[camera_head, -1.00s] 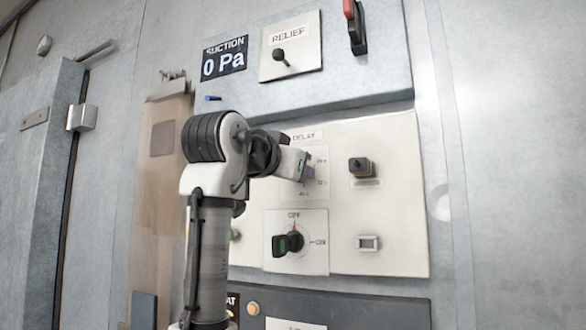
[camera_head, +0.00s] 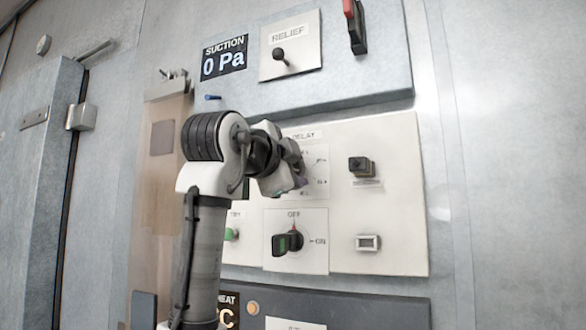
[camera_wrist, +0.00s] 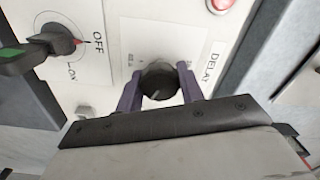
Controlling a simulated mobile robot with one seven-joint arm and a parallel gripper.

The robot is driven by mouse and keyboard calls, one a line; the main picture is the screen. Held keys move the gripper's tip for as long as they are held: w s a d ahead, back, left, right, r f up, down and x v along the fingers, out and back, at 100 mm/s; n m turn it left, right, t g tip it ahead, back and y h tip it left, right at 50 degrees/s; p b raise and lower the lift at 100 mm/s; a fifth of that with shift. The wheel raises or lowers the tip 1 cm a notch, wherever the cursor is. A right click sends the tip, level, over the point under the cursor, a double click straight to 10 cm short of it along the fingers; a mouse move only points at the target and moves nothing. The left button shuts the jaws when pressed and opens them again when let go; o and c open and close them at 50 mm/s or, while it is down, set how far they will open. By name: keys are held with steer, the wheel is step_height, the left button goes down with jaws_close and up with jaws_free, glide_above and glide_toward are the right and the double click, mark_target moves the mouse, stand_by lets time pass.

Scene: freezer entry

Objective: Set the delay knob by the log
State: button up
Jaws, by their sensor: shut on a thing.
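The delay knob (camera_wrist: 160,81) is dark and round, on a white plate labelled DELAY (camera_wrist: 211,62) in the wrist view. My gripper (camera_wrist: 158,82) has a purple finger on each side of the knob and is shut on it. A pale pointer line shows on the knob face, but the mark it points to cannot be read. In the head view my gripper (camera_head: 300,180) covers the knob, and only part of the dial plate (camera_head: 318,165) with blurred numbers shows. No log shows in either view.
Below the dial is an OFF/ON rotary switch (camera_head: 290,243) with its handle toward the left. A black knob (camera_head: 361,166) and a small white rocker (camera_head: 368,243) are at the right. Above are the RELIEF lever (camera_head: 281,57) and the SUCTION display (camera_head: 223,58) reading 0 Pa.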

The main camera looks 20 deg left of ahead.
steer(key=m, duration=1.2)
steer(key=shift+m, duration=0.4)
stand_by(0.3)
steer(key=o, duration=1)
steer(key=s+a+b, duration=0.1)
steer(key=s, duration=0.3)
steer(key=s+b, duration=0.2)
steer(key=s, duration=0.3)
steer(key=s+a+b, duration=0.1)
steer(key=s, duration=0.3)
steer(key=shift+s+a, duration=0.3)
steer(key=shift+a, duration=0.05)
